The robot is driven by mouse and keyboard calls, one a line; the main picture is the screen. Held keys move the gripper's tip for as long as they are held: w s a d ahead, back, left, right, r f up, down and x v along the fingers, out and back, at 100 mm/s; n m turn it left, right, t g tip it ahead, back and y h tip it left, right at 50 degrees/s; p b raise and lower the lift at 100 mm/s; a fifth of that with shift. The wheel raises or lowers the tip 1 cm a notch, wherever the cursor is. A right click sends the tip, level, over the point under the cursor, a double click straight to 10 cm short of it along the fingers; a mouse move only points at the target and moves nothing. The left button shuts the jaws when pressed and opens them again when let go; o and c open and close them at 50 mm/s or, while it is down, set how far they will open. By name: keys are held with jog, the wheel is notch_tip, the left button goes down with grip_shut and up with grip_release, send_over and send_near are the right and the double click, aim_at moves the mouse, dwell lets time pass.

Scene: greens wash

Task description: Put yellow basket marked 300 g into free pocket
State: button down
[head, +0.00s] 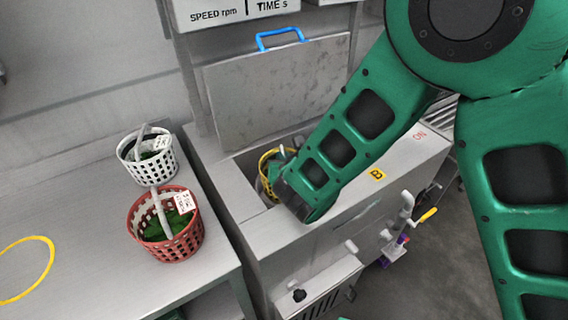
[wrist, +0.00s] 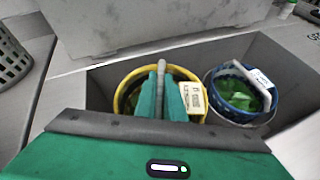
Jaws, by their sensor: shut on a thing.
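The yellow basket (head: 264,165) is inside the open well of the machine, mostly hidden by my arm in the head view. In the wrist view the yellow basket (wrist: 121,96) sits in the left part of the well, with a pale upright handle and a cream tag whose print I cannot read. My gripper (wrist: 162,92) is shut on the handle, its teal fingers on either side. A blue basket (wrist: 216,92) with greens and a white tag occupies the right part of the well. Whether the yellow basket rests on the bottom cannot be seen.
A white basket (head: 133,163) and a red basket (head: 183,242), both with greens, stand on the left counter (head: 75,225) beside a yellow ring (head: 52,262). The raised lid (head: 275,95) with a blue handle stands behind the well.

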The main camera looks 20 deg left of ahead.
jog(key=shift+f, duration=1.65)
jog(key=c, duration=1.8)
grip_release()
jog(key=shift+s+d+f, duration=0.1)
jog(key=shift+f, duration=0.05)
jog(key=shift+c, duration=0.2)
jog(key=shift+r, duration=0.25)
jog(key=v, duration=1.2)
jog(key=shift+r, duration=0.45)
